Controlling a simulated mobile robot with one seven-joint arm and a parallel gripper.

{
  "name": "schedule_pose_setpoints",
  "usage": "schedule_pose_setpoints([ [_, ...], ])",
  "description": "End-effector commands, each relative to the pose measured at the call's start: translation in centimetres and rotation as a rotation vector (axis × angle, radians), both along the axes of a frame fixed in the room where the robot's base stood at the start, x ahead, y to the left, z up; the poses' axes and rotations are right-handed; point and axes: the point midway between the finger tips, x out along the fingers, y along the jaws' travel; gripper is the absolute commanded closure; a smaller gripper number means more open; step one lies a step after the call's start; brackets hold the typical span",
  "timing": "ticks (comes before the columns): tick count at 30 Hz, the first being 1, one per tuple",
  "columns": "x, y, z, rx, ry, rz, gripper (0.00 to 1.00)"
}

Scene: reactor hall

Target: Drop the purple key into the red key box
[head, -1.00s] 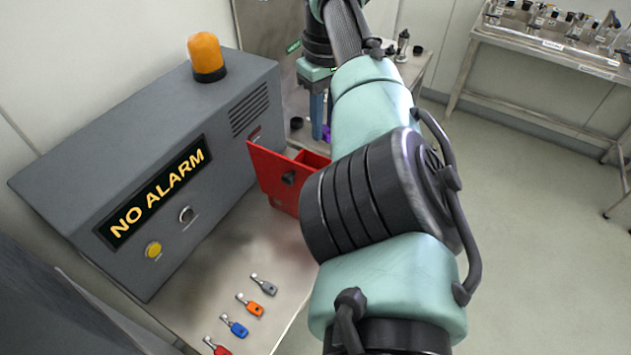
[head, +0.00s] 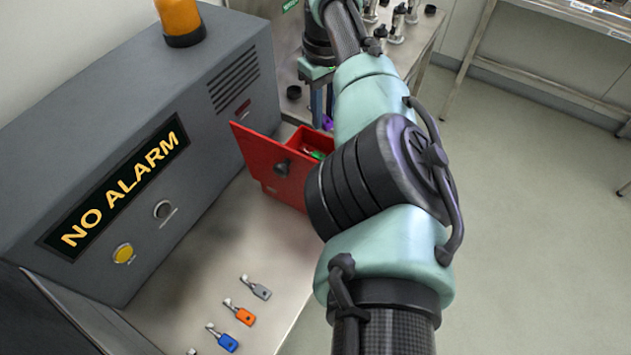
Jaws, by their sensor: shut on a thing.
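The red key box (head: 293,190) stands on the metal table in the head view, with its red lid (head: 256,152) raised on the left side. A bit of green shows inside its opening, and my arm covers its right part. My gripper (head: 323,108) points down just behind the box and is partly hidden by my arm. It is shut on the purple key (head: 327,123), of which only a small purple patch shows. I cannot tell whether the key is over the box's opening.
A grey alarm cabinet (head: 75,140) with an orange lamp (head: 179,18) stands left of the box. Grey (head: 256,287), orange (head: 239,312) and blue (head: 222,338) keys lie on the table in front.

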Motion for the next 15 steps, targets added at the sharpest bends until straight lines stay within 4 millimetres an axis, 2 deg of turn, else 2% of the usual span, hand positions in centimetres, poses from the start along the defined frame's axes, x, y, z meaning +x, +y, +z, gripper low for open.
schedule_pose_setpoints([
  [1,0.0,0.0,-1.2,0.001,0.001,0.000,1.00],
  [8,0.0,0.0,-3.2,0.000,0.000,0.000,1.00],
  [15,0.0,0.0,-6.1,0.000,-0.001,0.001,1.00],
])
